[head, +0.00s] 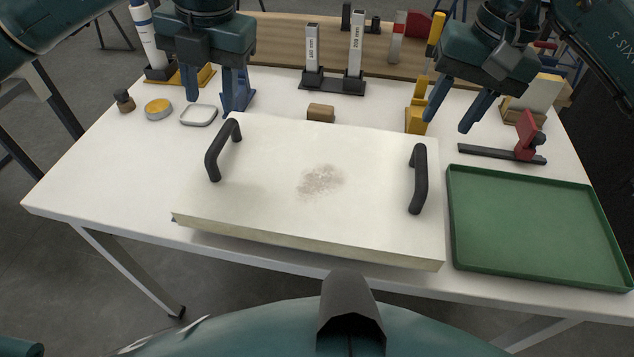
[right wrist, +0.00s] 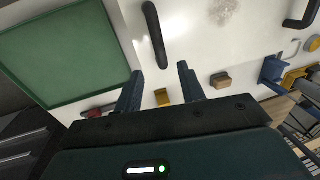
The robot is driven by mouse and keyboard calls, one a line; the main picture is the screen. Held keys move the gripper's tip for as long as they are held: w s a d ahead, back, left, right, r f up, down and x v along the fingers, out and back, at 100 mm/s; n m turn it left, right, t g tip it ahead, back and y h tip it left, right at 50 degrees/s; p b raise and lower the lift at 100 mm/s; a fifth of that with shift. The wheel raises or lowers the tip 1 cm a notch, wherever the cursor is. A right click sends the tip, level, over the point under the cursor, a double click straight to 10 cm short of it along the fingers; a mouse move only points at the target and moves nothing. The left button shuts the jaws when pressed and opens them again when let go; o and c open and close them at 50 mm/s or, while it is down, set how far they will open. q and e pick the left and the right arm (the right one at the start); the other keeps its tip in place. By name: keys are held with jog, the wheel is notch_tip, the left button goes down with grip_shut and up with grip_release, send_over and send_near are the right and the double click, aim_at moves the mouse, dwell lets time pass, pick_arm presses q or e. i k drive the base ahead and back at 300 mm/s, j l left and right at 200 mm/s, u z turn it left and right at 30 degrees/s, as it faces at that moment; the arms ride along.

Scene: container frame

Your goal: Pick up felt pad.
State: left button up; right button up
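No thing is plainly recognisable as felt; the small brown block (head: 320,113) behind the white board may be the felt pad. It lies flat on the white table, and it also shows in the right wrist view (right wrist: 220,80). My left gripper (head: 214,100) is open and empty above the back left of the table, left of the block. My right gripper (head: 448,124) is open and empty above the back right, right of the block. Its spread fingers also show in the right wrist view (right wrist: 160,72). Neither gripper touches the block.
The thick white board (head: 270,205) has two black handles and a brownish smudge. A green tray (head: 535,225) lies right of it. Labelled posts (head: 333,82), a yellow clamp (head: 416,120), a red-and-black tool (head: 515,152), a shallow dish (head: 198,116) and a yellow puck (head: 158,108) stand around.

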aim_at(316, 112)
jog(key=k, duration=1)
